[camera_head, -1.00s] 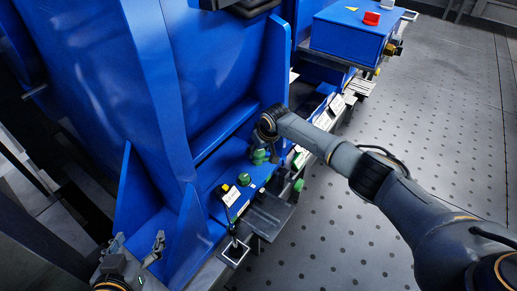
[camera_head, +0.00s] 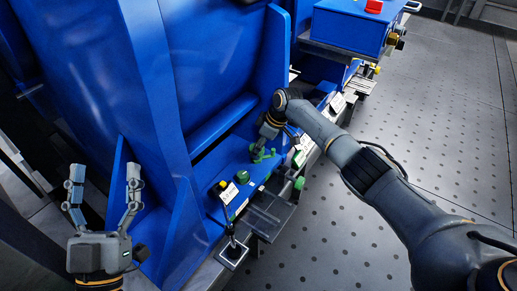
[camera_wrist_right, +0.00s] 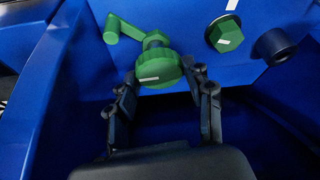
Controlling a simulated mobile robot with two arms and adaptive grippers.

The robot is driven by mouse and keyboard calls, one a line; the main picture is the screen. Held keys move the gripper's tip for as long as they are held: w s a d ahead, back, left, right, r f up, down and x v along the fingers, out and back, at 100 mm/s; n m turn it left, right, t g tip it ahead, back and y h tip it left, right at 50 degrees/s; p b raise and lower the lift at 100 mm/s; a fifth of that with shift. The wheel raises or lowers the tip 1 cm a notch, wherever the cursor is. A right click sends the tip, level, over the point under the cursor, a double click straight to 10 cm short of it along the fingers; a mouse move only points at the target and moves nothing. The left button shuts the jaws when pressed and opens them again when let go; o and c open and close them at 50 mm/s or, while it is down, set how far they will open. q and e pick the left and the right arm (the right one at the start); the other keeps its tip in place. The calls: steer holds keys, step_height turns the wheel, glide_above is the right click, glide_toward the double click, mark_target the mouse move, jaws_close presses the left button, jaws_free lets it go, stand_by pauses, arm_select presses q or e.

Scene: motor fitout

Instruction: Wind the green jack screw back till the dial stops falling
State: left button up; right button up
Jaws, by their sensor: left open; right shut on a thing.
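The green jack screw (camera_wrist_right: 157,68) shows in the right wrist view as a round green knob with a white mark and a green crank arm reaching up left. Part of it shows in the head view (camera_head: 262,154) at the foot of the blue frame. My right gripper (camera_head: 263,148) is shut on it; the fingers (camera_wrist_right: 163,88) lie on both sides of the knob in the wrist view. My left gripper (camera_head: 105,176) is open and empty, fingers pointing up, in front of the blue frame at the left. I cannot make out a dial face.
A green hex head (camera_wrist_right: 226,35) and a dark round stub (camera_wrist_right: 274,45) sit right of the knob. A blue box with a red button (camera_head: 374,6) stands at the back. The perforated floor at right is clear.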

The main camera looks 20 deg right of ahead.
arm_select(q)
steer(key=shift+s+a+r+t+h+b, duration=0.15)
steer(key=shift+s+r+t+h+b, duration=0.25)
steer(key=shift+s+r+t, duration=0.95)
arm_select(e)
steer(key=shift+n, duration=0.4)
arm_select(q)
steer(key=shift+r, duration=0.15)
arm_select(e)
steer(key=o, duration=1.2)
arm_select(q)
steer(key=shift+g, duration=0.25)
arm_select(e)
steer(key=shift+r, duration=0.1)
step_height(320, 180, up, 10)
steer(key=shift+f, duration=0.1)
